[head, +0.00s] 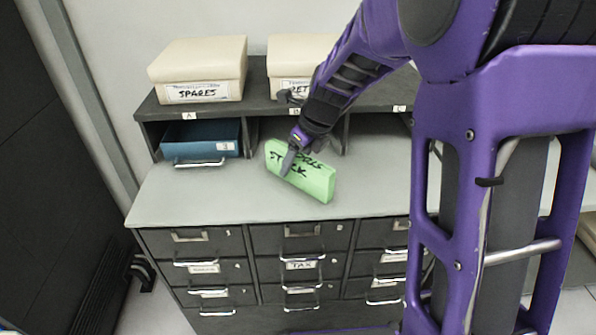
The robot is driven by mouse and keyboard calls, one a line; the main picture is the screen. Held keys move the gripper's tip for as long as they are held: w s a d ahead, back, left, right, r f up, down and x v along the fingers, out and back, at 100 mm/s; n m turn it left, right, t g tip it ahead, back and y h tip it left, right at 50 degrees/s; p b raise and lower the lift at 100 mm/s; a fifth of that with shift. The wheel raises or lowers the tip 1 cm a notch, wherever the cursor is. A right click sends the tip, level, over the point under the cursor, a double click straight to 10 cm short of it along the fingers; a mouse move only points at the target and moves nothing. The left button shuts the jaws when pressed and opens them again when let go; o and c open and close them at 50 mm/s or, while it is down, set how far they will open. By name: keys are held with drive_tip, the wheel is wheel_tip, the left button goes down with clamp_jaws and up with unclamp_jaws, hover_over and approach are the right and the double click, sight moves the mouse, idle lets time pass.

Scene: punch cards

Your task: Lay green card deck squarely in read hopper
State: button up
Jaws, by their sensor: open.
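The green card deck (317,184) is at the middle of the grey counter top, its broad face with black handwriting turned toward me. It looks tilted, its right end lower in the picture. My gripper (289,167) is open at the deck's left part, and one finger crosses in front of the face and hides some of the writing. The other finger is hidden, so I cannot tell whether the deck is between the jaws or whether they touch it. I can make out no read hopper in this view.
The grey counter top (190,195) is clear left of the deck. Behind it is a dark shelf with cubbies, a blue drawer (200,139) in the left one. A cream box marked SPARES (198,70) and another box (296,60) stand on top. Labelled drawers (300,240) are below.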

drive_tip(key=shift+w+a+f, duration=0.15)
drive_tip(key=shift+a+f, duration=0.05)
drive_tip(key=shift+f, duration=0.35)
clamp_jaws()
drive_tip(key=shift+r, duration=0.1)
